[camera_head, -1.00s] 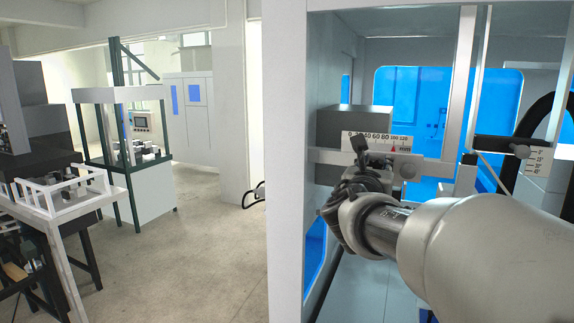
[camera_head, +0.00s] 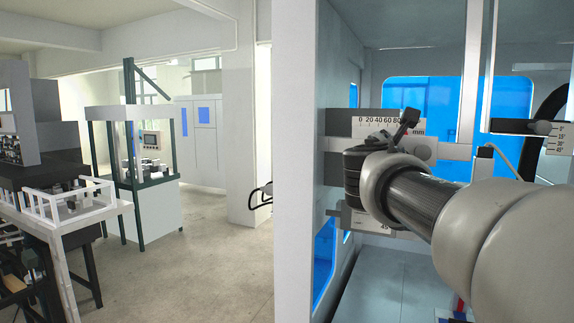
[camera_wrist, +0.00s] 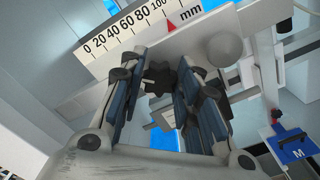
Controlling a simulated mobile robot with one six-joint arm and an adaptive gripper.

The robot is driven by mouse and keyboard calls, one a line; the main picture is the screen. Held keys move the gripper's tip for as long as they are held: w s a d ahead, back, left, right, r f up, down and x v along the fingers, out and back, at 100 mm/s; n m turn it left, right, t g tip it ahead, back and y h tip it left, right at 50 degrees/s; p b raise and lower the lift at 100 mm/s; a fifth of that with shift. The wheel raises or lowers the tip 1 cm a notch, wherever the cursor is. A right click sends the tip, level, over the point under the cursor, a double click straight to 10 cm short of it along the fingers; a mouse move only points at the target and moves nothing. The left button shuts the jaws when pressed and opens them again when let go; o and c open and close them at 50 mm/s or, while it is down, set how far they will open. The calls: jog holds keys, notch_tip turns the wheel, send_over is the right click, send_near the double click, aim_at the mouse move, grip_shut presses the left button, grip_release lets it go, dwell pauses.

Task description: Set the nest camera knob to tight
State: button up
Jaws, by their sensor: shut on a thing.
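A dark lobed knob (camera_wrist: 158,78) shows between my fingertips in the wrist view, below a white scale plate. My gripper (camera_wrist: 161,84) is shut on this knob, one blue-padded finger on each side. No label or tight mark on the knob can be read. In the head view my gripper (camera_head: 380,145) is in front of the scale and its rail, and the knob is hidden behind it and my wrist.
The millimetre scale (camera_wrist: 125,30) with a red pointer lies just beyond the fingers. A pale round knob (camera_wrist: 223,48) is close on the right. A blue block marked M (camera_wrist: 292,146) is lower right. The white enclosure wall (camera_head: 296,170) stands left of my arm.

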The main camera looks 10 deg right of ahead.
jog(key=shift+f+m+b, duration=0.2)
jog(key=shift+m+b, duration=3.95)
jog(key=shift+m, duration=0.65)
jog(key=o, duration=1.1)
jog(key=shift+s, duration=0.1)
jog(key=v, duration=1.2)
